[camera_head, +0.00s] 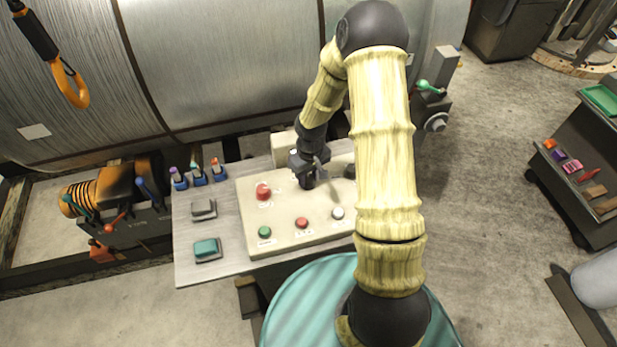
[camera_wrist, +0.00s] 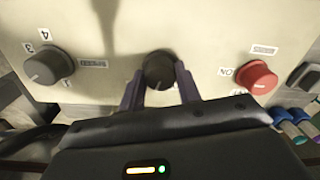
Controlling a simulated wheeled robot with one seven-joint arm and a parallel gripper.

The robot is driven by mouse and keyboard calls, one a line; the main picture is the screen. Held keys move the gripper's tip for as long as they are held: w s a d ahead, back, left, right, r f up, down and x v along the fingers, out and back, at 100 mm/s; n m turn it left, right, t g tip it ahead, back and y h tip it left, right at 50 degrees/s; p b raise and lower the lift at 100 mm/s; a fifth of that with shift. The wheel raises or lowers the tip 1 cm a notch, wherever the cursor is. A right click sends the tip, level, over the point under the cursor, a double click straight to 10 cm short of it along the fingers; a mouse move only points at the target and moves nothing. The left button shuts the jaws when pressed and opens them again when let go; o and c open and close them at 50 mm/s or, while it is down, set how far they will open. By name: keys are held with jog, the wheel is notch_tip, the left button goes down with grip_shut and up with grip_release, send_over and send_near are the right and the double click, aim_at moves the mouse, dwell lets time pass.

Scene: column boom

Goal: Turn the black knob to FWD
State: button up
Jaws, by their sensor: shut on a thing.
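The black knob (camera_wrist: 159,68) sits in the middle of the upper row on a cream control panel (camera_head: 284,228). In the wrist view my gripper (camera_wrist: 158,80) has one dark finger on each side of the knob and is shut on it. A light pointer mark shows near the knob's lower edge. Its surrounding labels are mostly hidden by the fingers, and I cannot read FWD. In the head view my gripper (camera_head: 309,177) comes down from above and covers most of this knob.
A red knob (camera_wrist: 256,78) with an ON label and a second dark knob (camera_wrist: 47,66) with numbers flank it. Green (camera_head: 265,232), red (camera_head: 302,223) and white (camera_head: 337,213) buttons line the panel's near side. Small coloured-top items (camera_head: 198,174) stand on the plate left of the panel.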

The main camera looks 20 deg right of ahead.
aim_at(311, 178)
jog(key=m+b, duration=0.2)
jog(key=m, duration=0.3)
jog(key=shift+m, duration=0.4)
jog(key=o, duration=1)
jog(key=shift+c, duration=0.2)
notch_tip(311, 178, up, 18)
jog(key=b, duration=0.2)
jog(key=shift+d+f, duration=0.25)
jog(key=shift+d, duration=0.1)
jog(key=shift+s, duration=0.2)
jog(key=s+f+n+t, duration=0.1)
jog(key=s+n+t, duration=0.1)
jog(key=s, duration=1.1)
jog(key=shift+s+a+f+t, duration=0.2)
jog(key=shift+s+a+t, duration=0.2)
